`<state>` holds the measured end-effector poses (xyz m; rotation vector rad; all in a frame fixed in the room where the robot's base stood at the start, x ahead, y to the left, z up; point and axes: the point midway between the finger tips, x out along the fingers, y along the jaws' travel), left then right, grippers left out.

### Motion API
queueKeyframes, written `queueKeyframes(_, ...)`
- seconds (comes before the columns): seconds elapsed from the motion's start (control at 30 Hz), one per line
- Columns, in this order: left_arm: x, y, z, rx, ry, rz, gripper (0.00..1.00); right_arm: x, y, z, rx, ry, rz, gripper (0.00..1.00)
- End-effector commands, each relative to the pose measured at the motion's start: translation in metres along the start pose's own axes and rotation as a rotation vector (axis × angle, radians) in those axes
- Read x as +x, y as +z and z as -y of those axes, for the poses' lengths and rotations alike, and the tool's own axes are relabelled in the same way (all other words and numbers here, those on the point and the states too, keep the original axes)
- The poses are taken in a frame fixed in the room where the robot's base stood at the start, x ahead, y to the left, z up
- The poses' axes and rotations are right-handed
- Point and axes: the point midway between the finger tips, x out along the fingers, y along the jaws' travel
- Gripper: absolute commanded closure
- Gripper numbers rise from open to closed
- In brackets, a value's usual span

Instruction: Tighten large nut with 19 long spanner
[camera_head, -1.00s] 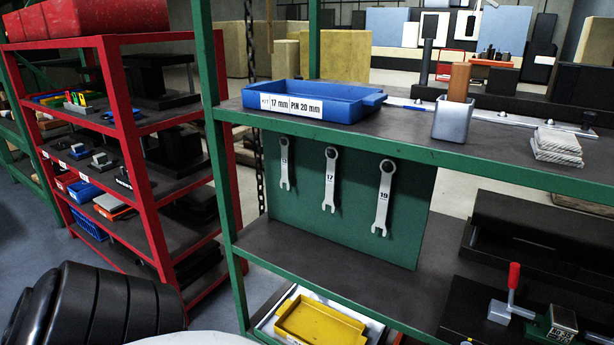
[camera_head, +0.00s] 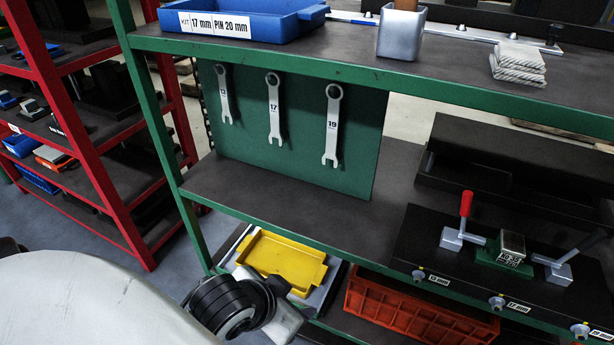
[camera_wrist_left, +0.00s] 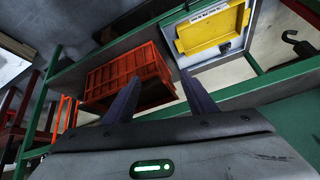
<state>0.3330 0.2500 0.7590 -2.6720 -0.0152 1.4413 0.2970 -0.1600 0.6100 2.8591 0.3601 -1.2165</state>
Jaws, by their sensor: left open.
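The 19 spanner (camera_head: 332,125) hangs upright by its ring end, open jaw down, on the green panel (camera_head: 358,165) under the upper shelf. It is the rightmost of three. Several bolt-like heads sit along the front of the dark fixture; the rightmost (camera_head: 580,330) is by the frame's lower right, its label hard to read. My left arm's end (camera_head: 275,315) is low, in front of the yellow tray, well below the spanners. My left gripper (camera_wrist_left: 160,80) is open and empty in the left wrist view. My right gripper is out of view.
A 17 spanner (camera_head: 273,108) and a 13 spanner (camera_head: 226,95) hang to the left. A yellow tray (camera_head: 282,262) and an orange crate (camera_head: 405,322) are below. A red-handled clamp (camera_head: 465,215) stands on the fixture. The green shelf edge (camera_head: 400,82) overhangs the panel.

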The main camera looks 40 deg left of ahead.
Motion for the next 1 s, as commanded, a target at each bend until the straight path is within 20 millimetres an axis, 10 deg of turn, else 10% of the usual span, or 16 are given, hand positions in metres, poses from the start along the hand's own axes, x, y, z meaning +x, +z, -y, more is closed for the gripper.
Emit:
queueKeyframes(0.27,-0.04,-0.132,0.064,-0.128,-0.149,-0.409,0.49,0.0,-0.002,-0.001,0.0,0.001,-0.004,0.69)
queueKeyframes(0.5,-0.115,-0.24,0.105,-0.209,-0.204,-0.828,0.49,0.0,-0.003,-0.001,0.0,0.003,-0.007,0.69)
queueKeyframes(0.7,-0.146,-0.27,0.114,-0.226,-0.206,-0.967,0.49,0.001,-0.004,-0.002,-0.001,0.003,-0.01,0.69)
queueKeyframes(1.0,-0.131,-0.289,0.121,-0.225,-0.207,-0.979,0.49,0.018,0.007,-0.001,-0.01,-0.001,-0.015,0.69)
